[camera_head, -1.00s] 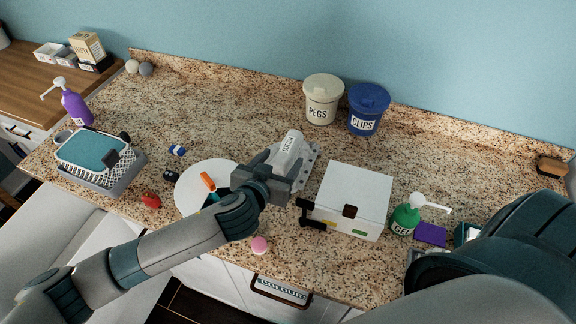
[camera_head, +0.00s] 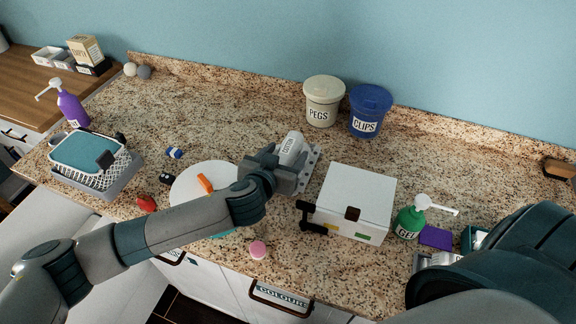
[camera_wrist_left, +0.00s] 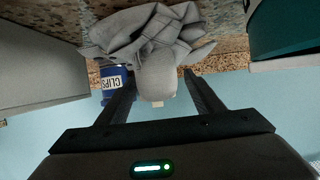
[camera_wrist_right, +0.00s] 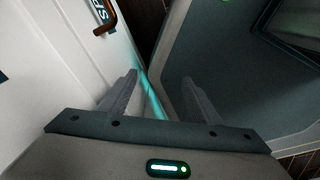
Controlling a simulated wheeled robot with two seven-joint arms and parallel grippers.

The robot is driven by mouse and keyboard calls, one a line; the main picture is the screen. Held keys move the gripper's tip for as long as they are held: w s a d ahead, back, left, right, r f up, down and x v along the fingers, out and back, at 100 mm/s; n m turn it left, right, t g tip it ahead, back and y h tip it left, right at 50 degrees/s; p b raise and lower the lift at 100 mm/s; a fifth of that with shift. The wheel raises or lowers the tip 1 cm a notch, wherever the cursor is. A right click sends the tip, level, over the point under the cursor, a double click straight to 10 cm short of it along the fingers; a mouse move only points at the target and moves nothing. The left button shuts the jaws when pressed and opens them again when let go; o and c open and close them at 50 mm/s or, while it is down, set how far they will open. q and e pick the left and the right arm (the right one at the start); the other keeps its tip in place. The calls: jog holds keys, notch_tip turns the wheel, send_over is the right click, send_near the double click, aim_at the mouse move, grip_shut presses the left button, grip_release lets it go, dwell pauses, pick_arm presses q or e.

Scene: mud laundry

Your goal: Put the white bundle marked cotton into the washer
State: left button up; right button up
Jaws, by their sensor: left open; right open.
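The white bundle marked cotton (camera_head: 291,148) lies on the counter in the middle of the head view, by a grey base with holes (camera_head: 311,170). My left gripper (camera_head: 287,168) is open at its near end and partly covers it. In the left wrist view a pale rounded end of the bundle (camera_wrist_left: 157,78) shows between the two open fingers (camera_wrist_left: 160,98), with grey folded cloth (camera_wrist_left: 150,35) around it. Contact cannot be told. My right gripper (camera_wrist_right: 155,95) is open and empty, low by white panels. No washer can be identified for sure.
A white box (camera_head: 355,197) with a black handle stands right of the bundle. A white round tub (camera_head: 187,190) is to its left. The pegs bucket (camera_head: 323,103) and clips bucket (camera_head: 368,112) stand behind. A green gel bottle (camera_head: 409,221) is at right.

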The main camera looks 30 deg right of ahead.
pick_arm(q)
jog(key=shift+b+x, duration=0.3)
jog(key=shift+x, duration=0.6)
pick_arm(e)
jog(key=shift+f, duration=0.6)
pick_arm(q)
jog(key=c, duration=1.4)
jog(key=shift+r, duration=0.15)
notch_tip(320, 180, up, 9)
jog(key=shift+f+b, duration=0.1)
jog(key=shift+b, duration=1.15)
jog(key=shift+r, duration=0.5)
pick_arm(e)
jog(key=shift+f, duration=1.35)
